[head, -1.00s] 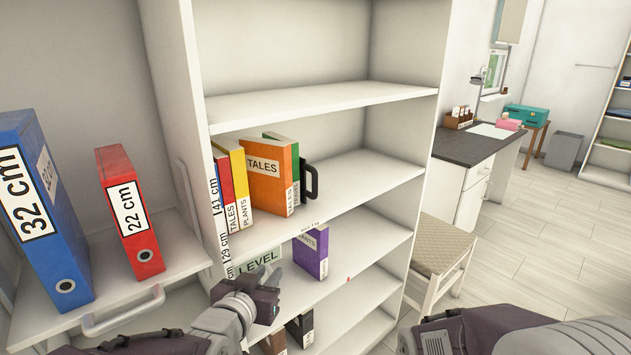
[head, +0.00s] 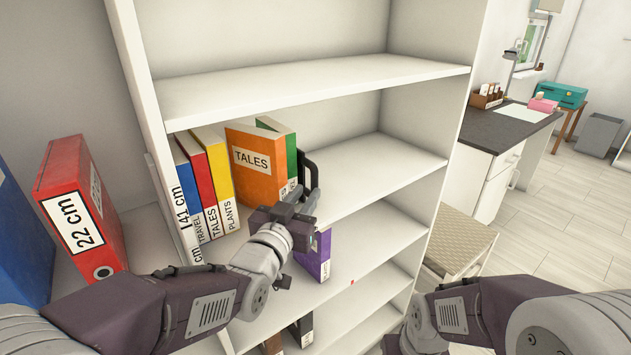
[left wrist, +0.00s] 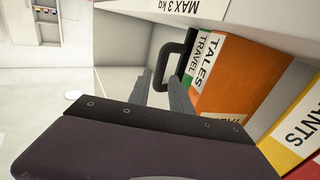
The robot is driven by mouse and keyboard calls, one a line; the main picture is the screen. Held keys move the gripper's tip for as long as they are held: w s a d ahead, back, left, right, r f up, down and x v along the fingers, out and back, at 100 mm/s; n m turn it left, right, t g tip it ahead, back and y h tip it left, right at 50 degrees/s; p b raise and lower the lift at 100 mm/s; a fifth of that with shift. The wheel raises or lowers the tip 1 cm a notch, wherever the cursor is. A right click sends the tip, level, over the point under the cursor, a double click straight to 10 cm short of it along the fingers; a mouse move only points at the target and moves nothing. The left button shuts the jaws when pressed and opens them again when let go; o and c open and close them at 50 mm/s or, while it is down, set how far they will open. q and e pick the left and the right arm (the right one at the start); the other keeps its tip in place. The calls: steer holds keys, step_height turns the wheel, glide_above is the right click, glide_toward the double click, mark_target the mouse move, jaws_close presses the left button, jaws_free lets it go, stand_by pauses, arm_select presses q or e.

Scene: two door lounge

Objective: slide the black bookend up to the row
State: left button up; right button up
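The black bookend (head: 311,164) stands on the middle shelf at the right end of the book row, close beside the green book (head: 290,150). In the left wrist view the black bookend (left wrist: 184,52) shows as a dark loop just beyond my fingers. The row also holds the orange TALES book (head: 256,165) and the yellow (head: 217,170), red and blue books to its left. My left gripper (head: 305,199) is in front of the shelf, just below the bookend. My right gripper is out of view.
The middle shelf (head: 385,178) is clear right of the bookend. A purple book (head: 316,256) stands on the shelf below. A red 22 cm binder (head: 80,208) and a blue binder stand at the left. A woven stool (head: 455,240) stands right of the bookcase.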

mark_target(313, 185)
arm_select(q)
steer(key=x, duration=0.6)
steer(key=shift+w+f, duration=0.1)
jaws_close()
stand_by(1.1)
